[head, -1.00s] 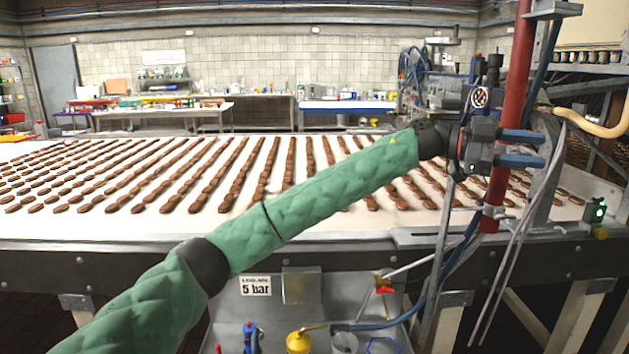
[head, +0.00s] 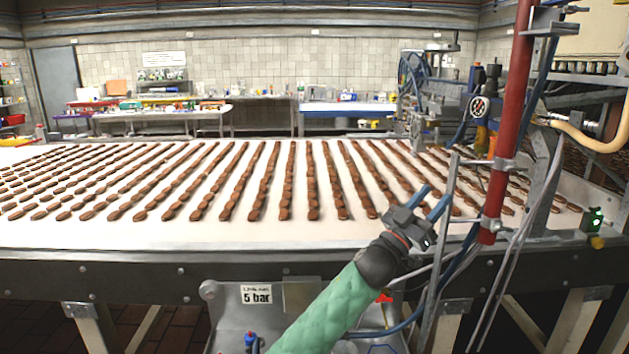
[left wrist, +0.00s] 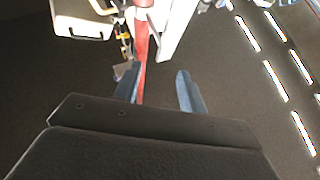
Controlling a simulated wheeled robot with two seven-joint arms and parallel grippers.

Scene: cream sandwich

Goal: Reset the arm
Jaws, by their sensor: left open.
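My left arm, in a green quilted sleeve, comes in from the bottom middle of the head view. My left gripper (head: 431,200) is in front of the conveyor's near edge, with two blue fingers pointing up and right. The fingers are apart and nothing shows between them. In the left wrist view the open left gripper (left wrist: 157,86) has a gap between its fingers, with the red post (left wrist: 142,45) beyond. My right gripper is not in view.
The red post (head: 511,130) and a grey rod (head: 440,245) stand close to the right of the left gripper, with hoses around them. The white conveyor (head: 130,232) carries rows of brown biscuits (head: 285,185).

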